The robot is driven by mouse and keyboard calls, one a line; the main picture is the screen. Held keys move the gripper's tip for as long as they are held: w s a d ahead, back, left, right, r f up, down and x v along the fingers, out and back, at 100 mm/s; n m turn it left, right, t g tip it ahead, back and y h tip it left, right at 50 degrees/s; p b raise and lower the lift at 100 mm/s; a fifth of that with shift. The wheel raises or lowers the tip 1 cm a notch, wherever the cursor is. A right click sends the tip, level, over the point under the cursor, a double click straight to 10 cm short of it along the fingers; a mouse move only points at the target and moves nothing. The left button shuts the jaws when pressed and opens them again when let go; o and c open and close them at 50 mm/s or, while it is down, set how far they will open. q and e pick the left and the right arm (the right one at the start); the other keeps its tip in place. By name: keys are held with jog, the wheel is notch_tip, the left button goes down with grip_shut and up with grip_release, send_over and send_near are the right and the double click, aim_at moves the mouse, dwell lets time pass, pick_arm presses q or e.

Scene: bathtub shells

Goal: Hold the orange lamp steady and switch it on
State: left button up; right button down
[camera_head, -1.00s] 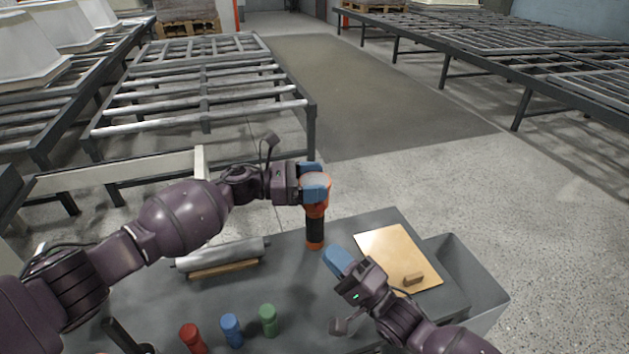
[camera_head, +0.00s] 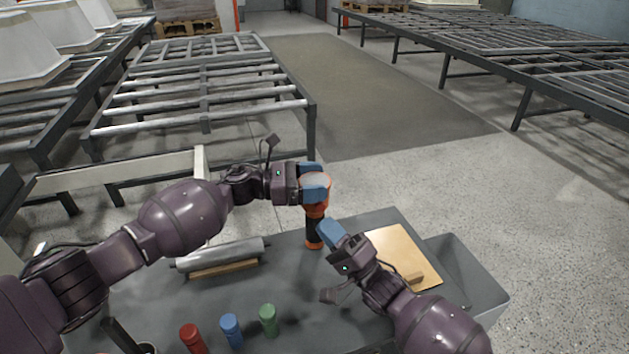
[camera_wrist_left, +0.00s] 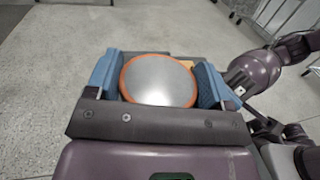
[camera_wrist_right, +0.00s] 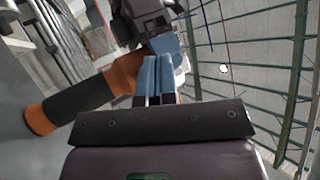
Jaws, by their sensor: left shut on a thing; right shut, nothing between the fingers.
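The orange lamp (camera_head: 315,226) stands upright on the grey table, with an orange head and base and a black grip. My left gripper (camera_head: 315,186) is shut on the lamp's head, its blue fingers on either side. In the left wrist view the lamp's round pale face (camera_wrist_left: 160,80) with its orange rim sits between the two blue fingers. My right gripper (camera_head: 329,232) is shut and empty, close beside the lamp's black grip on its right. In the right wrist view its closed blue fingertips (camera_wrist_right: 160,70) are near the lamp's orange upper part (camera_wrist_right: 124,73). I cannot tell whether they touch.
A tan board (camera_head: 405,250) with a small wooden block (camera_head: 413,279) lies at right, beside a grey bin (camera_head: 470,285). A metallic roll (camera_head: 220,253) lies at left. Red (camera_head: 191,338), blue (camera_head: 231,330) and green (camera_head: 268,320) cylinders stand in front.

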jog(key=shift+w+a, duration=0.2)
jog(key=shift+w, duration=0.35)
jog(key=shift+w+a, duration=0.15)
jog(key=shift+w, duration=0.35)
dwell(1.4)
jog(key=shift+w+a, duration=0.15)
jog(key=shift+w, duration=0.35)
dwell(0.5)
jog(key=shift+s, duration=0.55)
jog(key=shift+s+d, duration=0.1)
jog(key=shift+d, duration=0.1)
jog(key=shift+s+d, duration=0.3)
jog(key=shift+s, duration=0.6)
jog(key=shift+s+d, duration=0.25)
jog(key=shift+s, duration=0.7)
jog(key=shift+s+d, duration=0.3)
jog(key=shift+s, duration=0.6)
